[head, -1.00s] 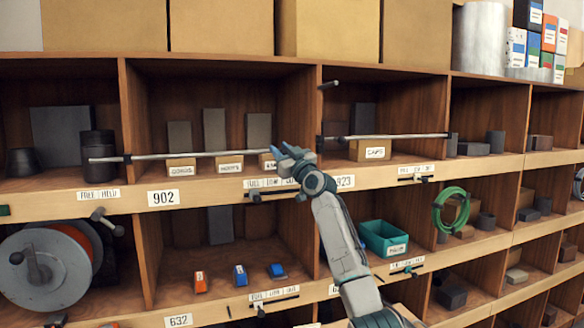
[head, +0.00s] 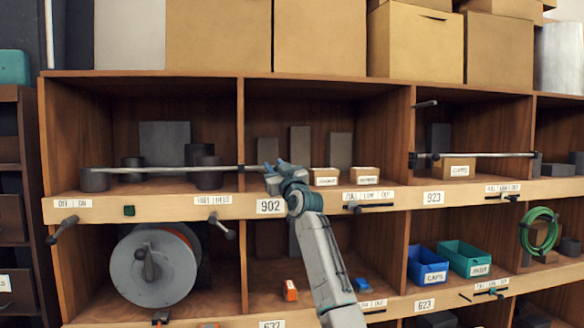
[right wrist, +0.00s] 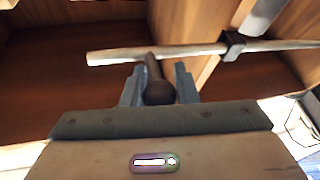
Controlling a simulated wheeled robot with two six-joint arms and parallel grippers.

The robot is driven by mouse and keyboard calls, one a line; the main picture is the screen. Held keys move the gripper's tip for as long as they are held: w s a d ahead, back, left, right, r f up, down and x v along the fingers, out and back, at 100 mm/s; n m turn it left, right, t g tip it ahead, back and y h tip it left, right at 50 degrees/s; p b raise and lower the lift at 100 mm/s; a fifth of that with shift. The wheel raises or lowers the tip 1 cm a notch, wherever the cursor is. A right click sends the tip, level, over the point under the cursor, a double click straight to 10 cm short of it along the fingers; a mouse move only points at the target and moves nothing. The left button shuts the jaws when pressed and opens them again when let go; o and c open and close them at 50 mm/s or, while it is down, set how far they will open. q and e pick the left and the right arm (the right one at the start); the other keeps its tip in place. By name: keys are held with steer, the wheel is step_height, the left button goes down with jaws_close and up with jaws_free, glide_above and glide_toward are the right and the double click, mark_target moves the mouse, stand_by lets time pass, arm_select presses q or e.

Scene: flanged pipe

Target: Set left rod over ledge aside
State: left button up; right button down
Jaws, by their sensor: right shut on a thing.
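The left rod (head: 150,170) is a long, thin, pale bar lying across the front of the upper shelf openings. Its left part reaches into the far left compartment. My right gripper (head: 272,168) is at the rod's right part, just right of the upright divider, and hides that end. In the right wrist view, its fingers (right wrist: 158,88) are shut around a dark, round-ended handle (right wrist: 158,93) that meets the rod (right wrist: 170,50). A dark clamp (right wrist: 233,45) sits on the rod there. My left gripper is not in view.
A second rod (head: 490,155) lies across the compartment to the right. A dark cylinder (head: 95,180) stands near the left rod's end. A cable reel (head: 150,268) is below. Small labelled bins (head: 365,175) stand right of my gripper. A peg (head: 425,104) projects from the right divider.

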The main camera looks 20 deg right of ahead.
steer(key=shift+w+a, duration=0.15)
steer(key=shift+a, duration=0.55)
steer(key=shift+w+a, duration=0.15)
steer(key=shift+a, duration=0.5)
steer(key=c, duration=1.1)
jaws_free()
steer(key=shift+d, duration=0.1)
steer(key=shift+c, duration=0.2)
steer(key=b+v, duration=0.5)
steer(key=v, duration=0.5)
steer(key=shift+s+f, duration=0.15)
steer(key=shift+s, duration=0.15)
